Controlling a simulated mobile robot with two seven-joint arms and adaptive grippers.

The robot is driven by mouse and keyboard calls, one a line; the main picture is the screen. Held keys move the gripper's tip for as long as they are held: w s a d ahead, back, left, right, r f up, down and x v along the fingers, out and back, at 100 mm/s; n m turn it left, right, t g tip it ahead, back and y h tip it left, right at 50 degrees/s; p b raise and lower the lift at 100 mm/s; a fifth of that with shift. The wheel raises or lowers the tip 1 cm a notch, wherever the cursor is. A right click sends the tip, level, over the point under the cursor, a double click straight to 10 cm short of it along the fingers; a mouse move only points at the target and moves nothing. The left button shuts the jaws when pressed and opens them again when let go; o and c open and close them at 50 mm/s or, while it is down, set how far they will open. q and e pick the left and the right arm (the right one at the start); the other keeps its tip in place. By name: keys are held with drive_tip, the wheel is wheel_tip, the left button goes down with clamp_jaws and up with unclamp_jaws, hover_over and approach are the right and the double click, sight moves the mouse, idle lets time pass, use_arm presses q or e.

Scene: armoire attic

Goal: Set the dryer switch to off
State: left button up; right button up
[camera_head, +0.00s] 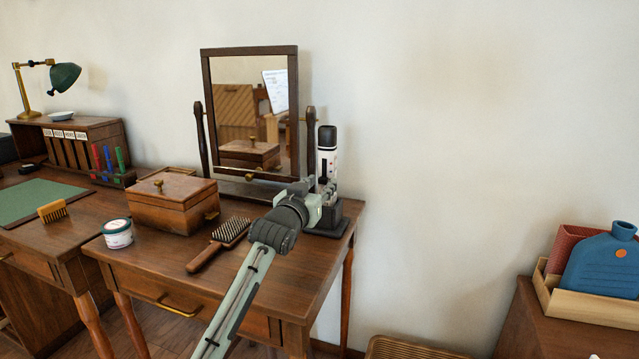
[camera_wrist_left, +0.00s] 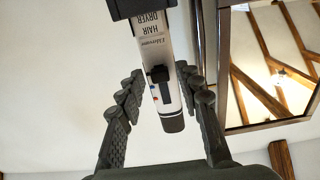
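The hair dryer (camera_head: 327,158) is white with a black top and stands upright in a dark holder (camera_head: 330,222) at the right end of the vanity table. The left wrist view shows the dryer upside down (camera_wrist_left: 153,45), with its label and a black switch (camera_wrist_left: 158,74) on the side facing me. Small coloured marks lie beside the switch. My left gripper (camera_head: 322,187) is in front of the dryer's lower part. In the left wrist view its fingers (camera_wrist_left: 160,76) are spread, one on each side of the dryer; contact cannot be told. My right gripper is not in view.
A mirror (camera_head: 204,110) stands just left of the dryer. A wooden box (camera_head: 172,204), a hairbrush (camera_head: 218,243) and a white jar (camera_head: 118,234) are on the vanity table (camera_head: 165,268). The wall right of the dryer is bare.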

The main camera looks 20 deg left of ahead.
use_arm(q)
drive_tip(key=shift+r, duration=0.1)
drive_tip(key=shift+s, duration=0.15)
drive_tip(key=s, duration=1.1)
drive_tip(key=shift+s+a, duration=0.2)
drive_tip(key=shift+s, duration=0.15)
